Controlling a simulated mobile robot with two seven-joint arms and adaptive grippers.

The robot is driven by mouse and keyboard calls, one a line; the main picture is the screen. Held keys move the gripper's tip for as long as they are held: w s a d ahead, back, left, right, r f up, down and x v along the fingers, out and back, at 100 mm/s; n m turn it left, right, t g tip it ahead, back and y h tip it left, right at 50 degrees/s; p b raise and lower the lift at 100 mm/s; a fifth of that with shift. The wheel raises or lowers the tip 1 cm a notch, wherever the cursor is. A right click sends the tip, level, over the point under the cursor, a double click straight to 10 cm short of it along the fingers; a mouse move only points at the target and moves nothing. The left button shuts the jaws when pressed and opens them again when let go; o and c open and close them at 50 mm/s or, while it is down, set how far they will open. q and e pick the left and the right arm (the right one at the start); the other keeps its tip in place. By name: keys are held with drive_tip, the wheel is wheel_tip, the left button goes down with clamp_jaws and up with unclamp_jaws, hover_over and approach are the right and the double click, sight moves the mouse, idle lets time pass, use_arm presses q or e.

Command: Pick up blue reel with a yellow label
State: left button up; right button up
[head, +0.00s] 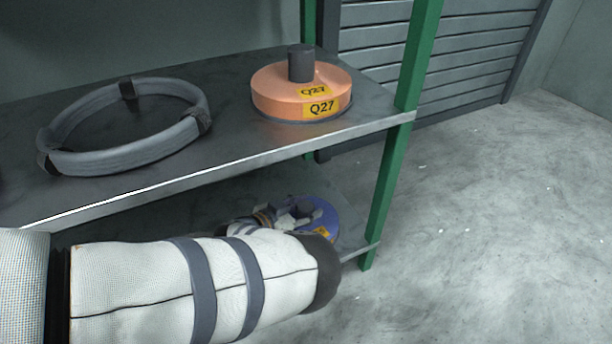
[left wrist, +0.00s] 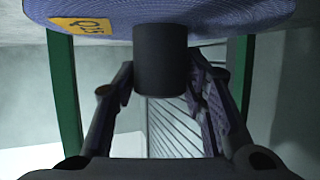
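The blue reel (head: 318,213) with a yellow label (head: 321,232) lies on the lower shelf in the head view, partly hidden by my left arm and gripper. In the left wrist view the blue reel (left wrist: 215,14) fills the top, with the yellow label reading Q15 (left wrist: 82,25) and a dark central post (left wrist: 161,60). My left gripper (left wrist: 161,80) has one finger on each side of the post, both against its sides, so it looks shut on it. In the head view my left gripper (head: 290,216) is small and partly covered. My right gripper is not in view.
On the upper shelf (head: 235,150) stand an orange reel (head: 300,92) labelled Q27 and a grey ring-shaped coil (head: 125,155). A green shelf post (head: 395,165) rises just right of the blue reel. The upper shelf overhangs my left arm. The floor at the right is clear.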

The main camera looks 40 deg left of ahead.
use_arm(q)
clamp_jaws()
drive_tip(key=shift+r, duration=0.15)
